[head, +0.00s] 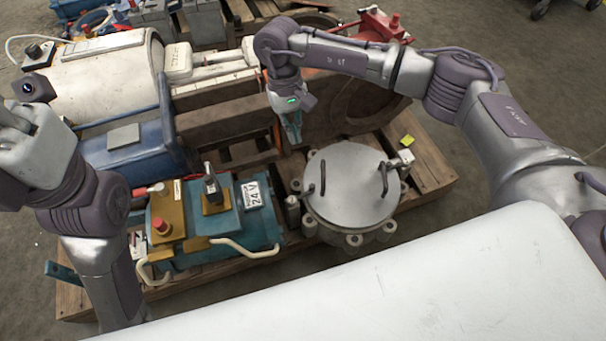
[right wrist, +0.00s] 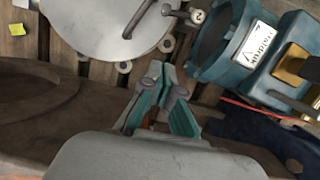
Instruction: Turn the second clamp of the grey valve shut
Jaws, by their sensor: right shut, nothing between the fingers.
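The grey valve is a flat round grey lid (head: 350,185) with two dark bent handles and lugs around its rim. It sits on the pallet, right of centre, and shows at the top of the right wrist view (right wrist: 100,22). One small metal clamp (head: 402,161) is at its upper right rim. Another clamp (head: 293,206) is at its left rim, also seen in the right wrist view (right wrist: 187,15). My right gripper (head: 295,140) is shut and empty, beyond the lid's upper left edge and apart from it. My left arm shows at left; its gripper is out of view.
A teal unit (head: 235,225) with a white label stands close left of the valve. A large brown ring-shaped part (head: 350,105) lies behind it. A blue box (head: 130,150) and white cylinder (head: 105,75) are farther left. A yellow note (head: 407,141) lies on the pallet.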

